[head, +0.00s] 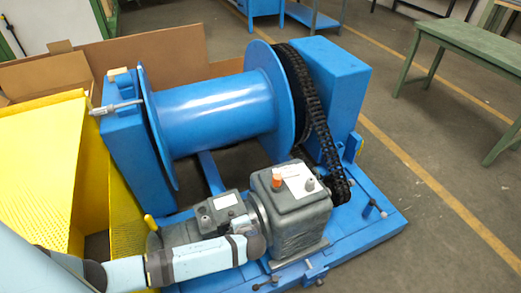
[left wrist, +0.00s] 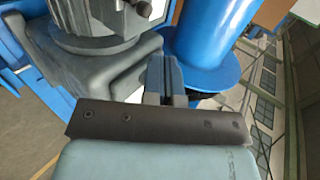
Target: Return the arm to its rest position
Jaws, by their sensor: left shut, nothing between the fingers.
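My left arm comes in from the lower left in the head view and reaches over the front of the blue machine. My left gripper (head: 257,242) is in front of the grey gearbox (head: 290,208) and beside the motor (head: 220,212); its fingertips are hard to make out there. In the left wrist view the fingers of the left gripper (left wrist: 163,70) are together and empty. The grey housing (left wrist: 100,60) is close on their left and the blue drum (left wrist: 212,40) lies beyond on their right. I cannot tell whether the gripper touches the housing. My right gripper is not in view.
The blue drum (head: 213,115) and black chain (head: 318,115) stand behind the gearbox. A yellow perforated guard (head: 40,160) stands at the left near my arm, with cardboard (head: 170,55) behind. A green table (head: 465,45) is at the upper right. Floor (head: 440,170) on the right is clear.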

